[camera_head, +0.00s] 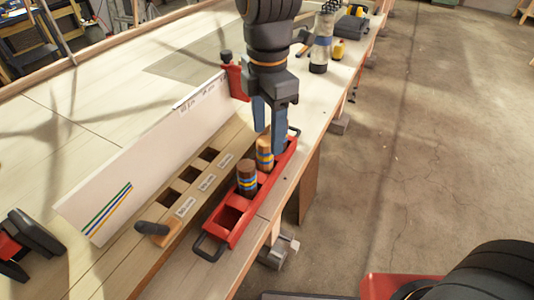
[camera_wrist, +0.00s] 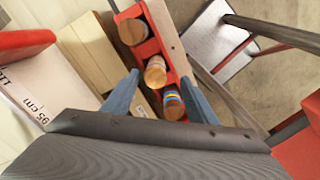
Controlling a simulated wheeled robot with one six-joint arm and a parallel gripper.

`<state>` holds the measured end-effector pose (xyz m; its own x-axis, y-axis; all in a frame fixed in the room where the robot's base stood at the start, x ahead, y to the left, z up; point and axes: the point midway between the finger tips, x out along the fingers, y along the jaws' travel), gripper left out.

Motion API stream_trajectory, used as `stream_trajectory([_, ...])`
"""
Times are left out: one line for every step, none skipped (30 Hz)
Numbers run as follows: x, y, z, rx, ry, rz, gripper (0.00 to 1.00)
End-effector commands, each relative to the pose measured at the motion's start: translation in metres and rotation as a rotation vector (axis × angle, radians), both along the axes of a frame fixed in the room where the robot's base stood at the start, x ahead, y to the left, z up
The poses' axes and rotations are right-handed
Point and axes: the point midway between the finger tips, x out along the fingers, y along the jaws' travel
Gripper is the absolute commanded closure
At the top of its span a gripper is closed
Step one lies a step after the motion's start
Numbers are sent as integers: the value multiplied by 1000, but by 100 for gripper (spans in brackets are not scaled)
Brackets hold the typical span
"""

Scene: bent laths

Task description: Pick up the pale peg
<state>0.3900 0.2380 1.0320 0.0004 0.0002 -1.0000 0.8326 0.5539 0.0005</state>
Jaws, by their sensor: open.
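The pale peg (camera_head: 265,155) stands upright in a red tray (camera_head: 222,222), with blue and yellow bands around it. In the wrist view the peg with the palest top (camera_wrist: 155,72) is the middle one of three in a row. A darker brown banded peg (camera_head: 247,177) stands nearer in the tray and shows low in the wrist view (camera_wrist: 173,106). A third brown peg (camera_wrist: 133,32) stands beyond; in the head view my arm hides it. My gripper (camera_head: 268,142) is open and empty, pointing down just above the pale peg, partly overlapping it in the view.
A wooden block with square holes and labels (camera_head: 190,185) lies left of the tray. A tall white board (camera_head: 140,160) stands behind it. A red clamp (camera_head: 236,78) and bottles (camera_head: 321,45) are farther along the bench. The bench edge drops to floor on the right.

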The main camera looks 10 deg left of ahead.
Motion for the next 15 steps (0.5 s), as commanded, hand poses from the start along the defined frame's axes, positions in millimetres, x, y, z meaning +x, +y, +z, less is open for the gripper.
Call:
stream_trajectory([-1,1,-4,-2,2,5,48])
stream_trajectory([-1,1,-7,-2,3,7,48])
stream_trajectory([-2,2,-11,-3,4,8,48])
stream_trajectory([-2,2,-14,-2,3,8,48])
stream_trajectory([-2,2,-17,-3,4,8,48])
stream_trajectory([-2,2,-21,-3,4,8,48])
stream_trajectory([-1,2,-23,-2,2,8,48])
stream_trajectory([-1,3,-25,-2,2,8,48])
stream_trajectory([-1,3,-28,-2,3,7,48])
stream_trajectory([-1,3,-30,-2,3,7,48])
stream_trajectory([0,3,-33,-2,3,7,48])
stream_trajectory([1,4,-37,-3,4,6,48])
stream_trajectory([1,4,-41,-3,5,6,48])
stream_trajectory([2,5,-45,-3,4,5,48])
stream_trajectory([3,5,-49,-3,5,5,48])
